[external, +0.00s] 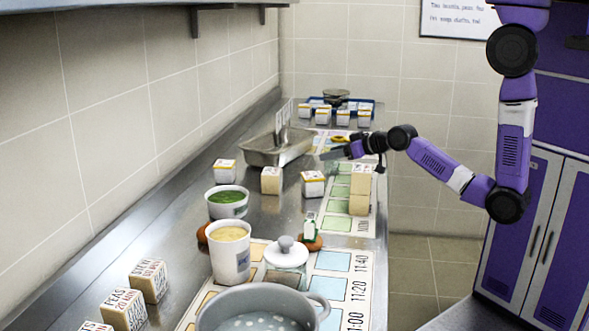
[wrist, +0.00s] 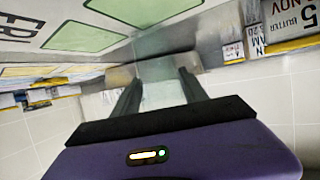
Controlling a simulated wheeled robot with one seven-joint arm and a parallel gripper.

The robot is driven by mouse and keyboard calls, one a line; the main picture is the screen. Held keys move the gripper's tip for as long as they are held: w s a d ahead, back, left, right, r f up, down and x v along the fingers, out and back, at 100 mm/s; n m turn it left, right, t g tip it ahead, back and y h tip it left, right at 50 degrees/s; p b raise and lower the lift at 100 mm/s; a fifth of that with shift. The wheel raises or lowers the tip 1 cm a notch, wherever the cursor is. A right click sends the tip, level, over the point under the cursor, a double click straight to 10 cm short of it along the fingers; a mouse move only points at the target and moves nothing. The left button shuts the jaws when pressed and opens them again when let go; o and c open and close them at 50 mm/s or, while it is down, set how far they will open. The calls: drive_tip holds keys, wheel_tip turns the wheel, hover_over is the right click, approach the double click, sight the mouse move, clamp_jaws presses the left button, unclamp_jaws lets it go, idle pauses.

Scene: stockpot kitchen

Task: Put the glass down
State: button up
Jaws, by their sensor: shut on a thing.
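My gripper (wrist: 160,88) is shut on a clear glass (wrist: 158,70), which shows faintly as a pale see-through shape between the two dark fingers in the wrist view. In the external view my gripper (external: 336,153) is low over the steel counter, beside the metal pan and at the far end of the printed mat.
A metal pan (external: 262,150) stands left of my gripper. A stack of cartons (external: 360,190) stands nearer on the green-squared mat (external: 340,222). Single cartons (external: 313,184) stand on the counter (external: 270,208). A blue tray (external: 378,108) is behind.

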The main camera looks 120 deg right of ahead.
drive_tip(key=shift+f, duration=0.1)
drive_tip(key=o, duration=1.5)
drive_tip(key=shift+o, duration=0.2)
drive_tip(key=shift+a+r, duration=0.15)
drive_tip(key=shift+r, duration=0.05)
drive_tip(key=v, duration=1.1)
drive_tip(key=shift+s+a+r+b, duration=0.15)
drive_tip(key=shift+s+a+b, duration=0.1)
drive_tip(key=shift+b, duration=0.15)
